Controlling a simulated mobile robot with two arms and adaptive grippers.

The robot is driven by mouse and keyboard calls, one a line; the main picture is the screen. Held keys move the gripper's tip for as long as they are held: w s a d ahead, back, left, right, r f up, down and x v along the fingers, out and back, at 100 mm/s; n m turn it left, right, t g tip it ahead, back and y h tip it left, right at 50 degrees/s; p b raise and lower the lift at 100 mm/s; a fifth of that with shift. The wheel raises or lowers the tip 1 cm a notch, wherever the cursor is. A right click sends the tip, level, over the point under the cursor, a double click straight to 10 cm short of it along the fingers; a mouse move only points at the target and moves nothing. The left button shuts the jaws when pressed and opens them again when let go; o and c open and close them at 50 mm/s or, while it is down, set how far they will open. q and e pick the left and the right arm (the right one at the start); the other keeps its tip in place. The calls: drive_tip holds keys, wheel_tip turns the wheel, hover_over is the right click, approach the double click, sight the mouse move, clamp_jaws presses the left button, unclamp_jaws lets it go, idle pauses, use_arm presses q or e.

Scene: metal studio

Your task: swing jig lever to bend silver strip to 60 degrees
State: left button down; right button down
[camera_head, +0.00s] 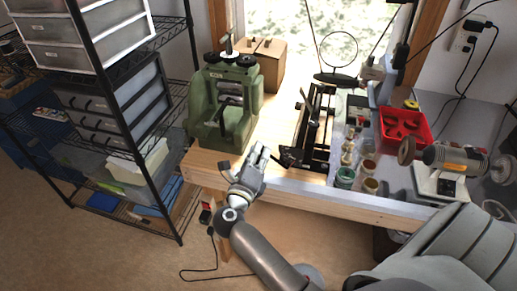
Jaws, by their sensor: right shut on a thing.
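The black jig (318,125) stands on the wooden bench, right of the green rolling mill. A dark lever end (287,157) juts from its near left side toward my right gripper. My right gripper (262,152) is at the bench's front edge, left of the jig, and is shut. What lies between its fingers is small and mostly hidden; it appears to be the end of the jig lever. I cannot make out the silver strip or its bend angle. My left gripper is not in view.
The green rolling mill (223,105) stands close behind and left of my right gripper. Small jars (345,177), a red tray (403,128) and a bench grinder (455,160) crowd the right side. A wire shelf (170,150) stands at left.

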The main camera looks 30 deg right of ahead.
drive_tip(key=shift+s+d+f+n, duration=0.1)
drive_tip(key=shift+f+n, duration=0.4)
drive_tip(key=shift+f, duration=0.05)
drive_tip(key=shift+s+d+f+n, duration=0.1)
drive_tip(key=shift+f+n, duration=0.4)
drive_tip(key=shift+s+d+f+n+p, duration=0.15)
drive_tip(key=shift+s+f+n+p, duration=0.05)
drive_tip(key=shift+f+n, duration=0.45)
drive_tip(key=shift+s+d+f+n+p, duration=0.15)
drive_tip(key=shift+f+n+p, duration=0.05)
drive_tip(key=shift+f+n, duration=0.4)
drive_tip(key=shift+s+f+n, duration=0.1)
drive_tip(key=shift+n, duration=0.15)
drive_tip(key=c, duration=1.3)
unclamp_jaws()
